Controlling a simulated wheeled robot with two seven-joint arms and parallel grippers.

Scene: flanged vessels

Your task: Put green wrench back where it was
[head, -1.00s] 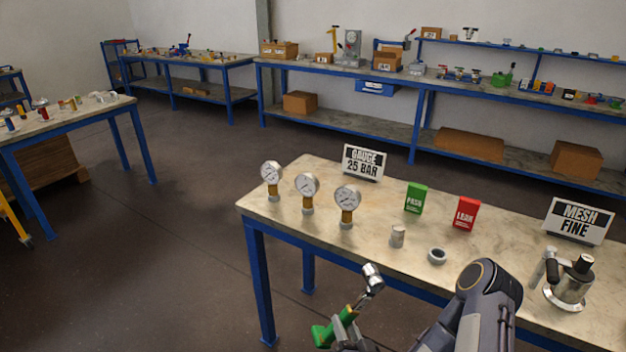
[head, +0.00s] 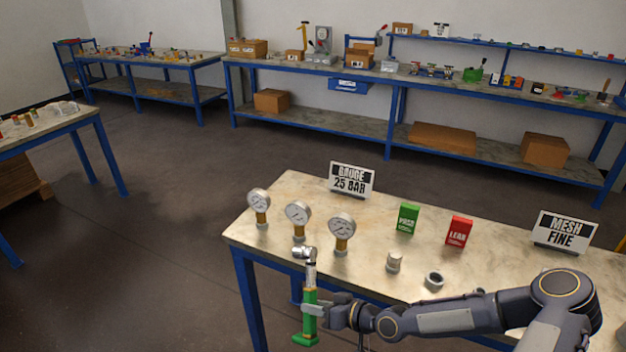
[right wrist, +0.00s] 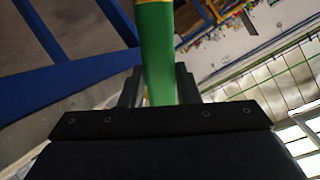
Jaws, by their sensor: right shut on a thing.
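The green wrench (head: 310,314) has a green handle and a silver head. It stands nearly upright in the head view, at the front left edge of the near table, with its head up. My right gripper (head: 318,309) is shut on its green handle. In the right wrist view the green handle (right wrist: 157,55) runs up between the two dark fingers. My left gripper is not in view.
The near table (head: 285,195) holds several pressure gauges (head: 298,215), a green box (head: 408,218), a red box (head: 459,232), a small metal cylinder (head: 393,262), a ring (head: 433,281) and two signs (head: 352,180). A long bench (head: 290,65) with a shelf stands behind, across open floor.

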